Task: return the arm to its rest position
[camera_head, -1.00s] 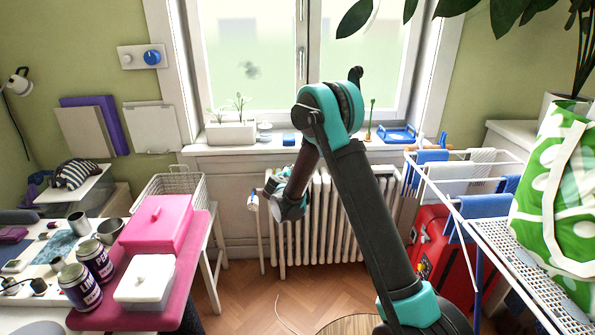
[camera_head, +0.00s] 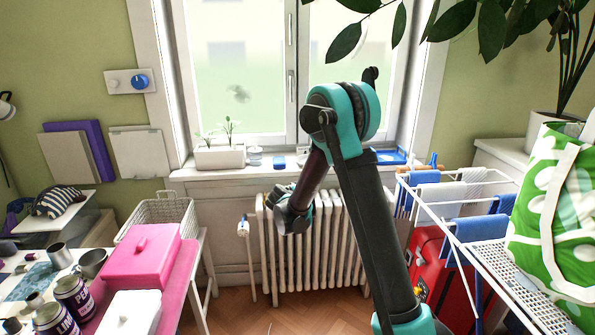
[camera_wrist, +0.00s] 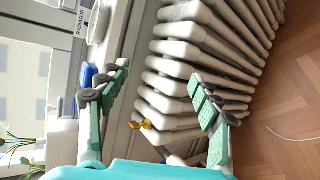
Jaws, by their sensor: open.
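My arm rises from the lower right in the head view and bends at a teal elbow. Its forearm hangs down and left, with my gripper (camera_head: 295,213) in front of the radiator (camera_head: 325,240). The fingertips are hard to make out there. In the wrist view my gripper (camera_wrist: 160,85) shows two green-padded fingers spread wide apart. Nothing is between them but the view of the white radiator (camera_wrist: 190,55) behind. My gripper is open and empty.
The drying rack (camera_head: 455,235) with blue cloths stands right of my arm, beside a green-white bag (camera_head: 550,190). A pink box (camera_head: 145,257) and a wire basket (camera_head: 160,214) are at left. The windowsill (camera_head: 200,172) holds a planter (camera_head: 220,157). Some wooden floor (camera_head: 245,310) is clear.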

